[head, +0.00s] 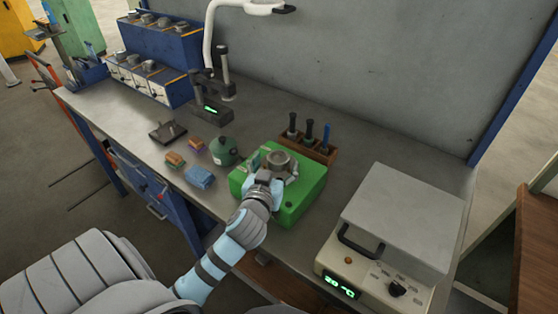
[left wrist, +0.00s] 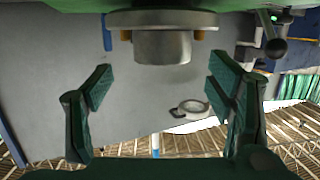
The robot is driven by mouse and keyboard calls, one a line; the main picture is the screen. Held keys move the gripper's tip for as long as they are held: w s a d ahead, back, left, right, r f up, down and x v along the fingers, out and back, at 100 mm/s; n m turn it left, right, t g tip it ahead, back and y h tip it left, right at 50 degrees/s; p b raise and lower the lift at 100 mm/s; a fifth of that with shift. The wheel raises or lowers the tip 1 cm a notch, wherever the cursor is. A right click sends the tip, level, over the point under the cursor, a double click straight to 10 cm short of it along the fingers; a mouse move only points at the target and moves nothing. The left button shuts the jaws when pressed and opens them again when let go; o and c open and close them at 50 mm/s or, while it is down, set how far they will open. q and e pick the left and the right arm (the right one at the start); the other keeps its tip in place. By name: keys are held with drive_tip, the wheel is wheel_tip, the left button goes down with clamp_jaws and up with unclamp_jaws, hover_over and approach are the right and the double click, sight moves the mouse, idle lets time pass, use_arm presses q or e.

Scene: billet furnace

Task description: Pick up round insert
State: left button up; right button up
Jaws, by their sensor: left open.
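The round insert, a grey metal cylinder (head: 279,158), sits on top of the green block (head: 313,183) on the bench. In the left wrist view the grey cylinder (left wrist: 163,46) shows at the top middle, with a wider flange and brass-coloured bits beside it. My left gripper (head: 268,180) is at the near side of the insert and partly hides it and its seat. In the left wrist view its fingers (left wrist: 160,88) are spread wide, with nothing between them; the cylinder lies beyond the tips, roughly centred. My right gripper is not in view.
A heater box (head: 400,220) with a 20 °C display stands at the right. A wooden rack (head: 318,150) with dark-handled tools is behind the block. A lamp (head: 262,6) hangs at the back.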

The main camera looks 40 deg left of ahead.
sight(281, 152)
use_arm(q)
drive_tip(key=x, duration=0.3)
drive_tip(key=shift+w+a+f, duration=0.15)
drive_tip(key=c, duration=1.7)
clamp_jaws()
